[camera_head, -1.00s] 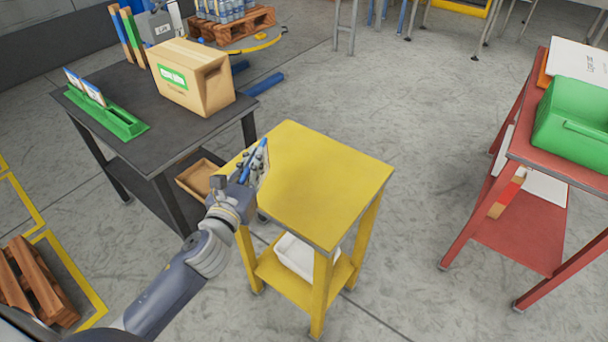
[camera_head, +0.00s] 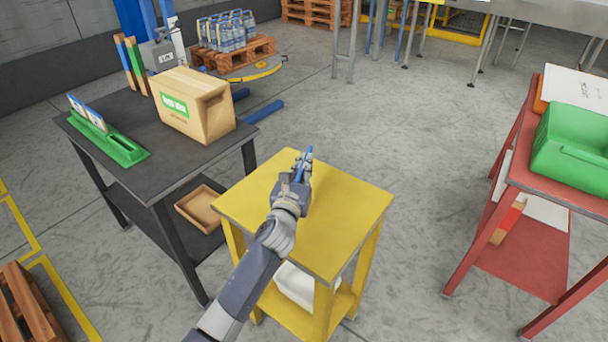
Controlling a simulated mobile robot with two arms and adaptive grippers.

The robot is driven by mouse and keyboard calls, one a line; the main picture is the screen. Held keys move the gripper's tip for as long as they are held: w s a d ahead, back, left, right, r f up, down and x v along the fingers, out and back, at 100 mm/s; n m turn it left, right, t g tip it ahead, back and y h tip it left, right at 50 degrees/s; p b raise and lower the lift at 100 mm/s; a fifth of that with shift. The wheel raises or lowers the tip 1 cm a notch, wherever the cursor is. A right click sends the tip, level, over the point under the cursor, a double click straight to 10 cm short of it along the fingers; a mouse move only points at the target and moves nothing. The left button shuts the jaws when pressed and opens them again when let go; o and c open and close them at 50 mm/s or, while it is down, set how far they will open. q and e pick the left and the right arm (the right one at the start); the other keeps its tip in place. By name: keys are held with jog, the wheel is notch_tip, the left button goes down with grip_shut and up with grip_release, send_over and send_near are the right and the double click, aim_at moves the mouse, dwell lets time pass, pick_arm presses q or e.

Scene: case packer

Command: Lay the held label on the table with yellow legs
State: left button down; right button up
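The table with yellow legs (camera_head: 345,210) stands in the middle, with a bare yellow top. My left gripper (camera_head: 303,165) is over the far part of that top, pointing away from me. A thin blue label (camera_head: 308,155) shows at its fingertips, held on edge, and the gripper looks shut on it. I cannot tell whether the label touches the tabletop. The gripper hides part of the label. My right gripper is not in view.
A dark table (camera_head: 150,170) at left carries a cardboard box (camera_head: 205,115) and a green holder (camera_head: 122,150) with labels. A red table (camera_head: 515,160) with a green bin (camera_head: 575,140) stands at right. A white bin (camera_head: 296,285) sits on the yellow table's lower shelf.

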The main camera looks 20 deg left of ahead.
pick_arm(q)
notch_tip(320, 180, down, 2)
jog(key=shift+f, duration=0.25)
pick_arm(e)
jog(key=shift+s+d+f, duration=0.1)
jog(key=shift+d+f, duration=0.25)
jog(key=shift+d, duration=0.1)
pick_arm(q)
jog(key=shift+f, duration=0.1)
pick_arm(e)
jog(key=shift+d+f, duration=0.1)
pick_arm(q)
jog(key=c, duration=1.8)
grip_release()
